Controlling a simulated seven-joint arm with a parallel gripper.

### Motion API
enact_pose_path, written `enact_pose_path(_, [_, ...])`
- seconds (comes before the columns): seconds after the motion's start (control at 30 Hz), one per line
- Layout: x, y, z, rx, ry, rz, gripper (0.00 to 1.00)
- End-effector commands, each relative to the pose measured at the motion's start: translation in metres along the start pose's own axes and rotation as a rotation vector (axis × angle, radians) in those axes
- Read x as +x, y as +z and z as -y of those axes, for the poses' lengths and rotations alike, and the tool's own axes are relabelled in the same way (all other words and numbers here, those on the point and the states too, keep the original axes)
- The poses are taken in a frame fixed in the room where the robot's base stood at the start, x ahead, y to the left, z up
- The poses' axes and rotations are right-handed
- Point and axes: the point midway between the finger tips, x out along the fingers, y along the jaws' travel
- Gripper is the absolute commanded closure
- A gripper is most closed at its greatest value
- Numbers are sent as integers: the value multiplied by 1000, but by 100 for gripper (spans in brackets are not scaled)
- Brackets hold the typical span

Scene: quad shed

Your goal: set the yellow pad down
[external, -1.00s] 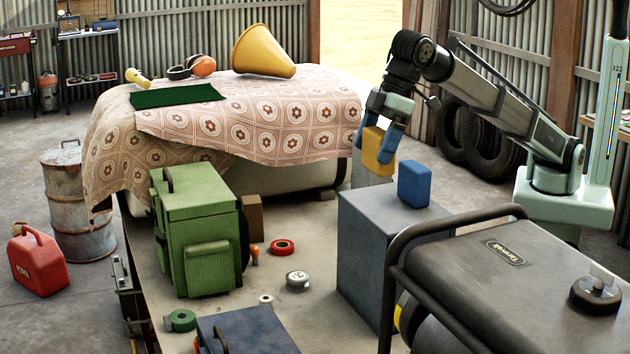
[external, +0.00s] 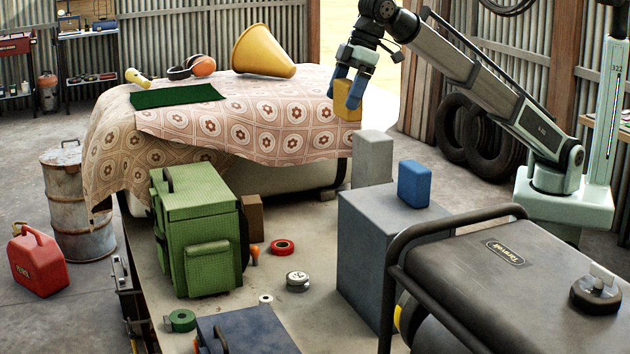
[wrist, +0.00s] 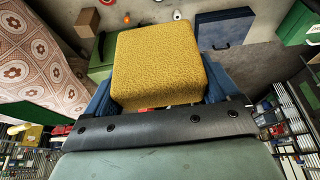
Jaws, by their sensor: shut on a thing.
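The yellow pad (external: 347,107) is a block held between the blue fingers of my gripper (external: 348,92). In the external view it hangs in the air by the right end of the cloth-covered surface, above and left of a pale grey block (external: 372,158). In the wrist view the yellow pad (wrist: 158,65) fills the middle, with a blue finger at each side. My gripper is shut on it. I cannot tell from the external view how far the pad is from the cloth.
The patterned cloth (external: 290,120) carries a green mat (external: 177,96), a yellow cone (external: 262,50) and orange earmuffs (external: 203,66). A blue block (external: 414,184) stands on a grey box (external: 375,245). A green bag (external: 198,235) stands in front. The cloth's front middle is clear.

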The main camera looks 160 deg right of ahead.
Motion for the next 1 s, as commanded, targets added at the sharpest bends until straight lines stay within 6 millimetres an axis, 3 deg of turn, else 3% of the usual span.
enact_pose_path(0.1, [-2,7,-34,2,0,-1,40])
enact_pose_path(0.37, [-1,19,-78,-1,0,-3,40])
enact_pose_path(0.67, [70,49,-75,-2,0,0,40])
enact_pose_path(1.0, [177,93,-75,-1,0,1,40])
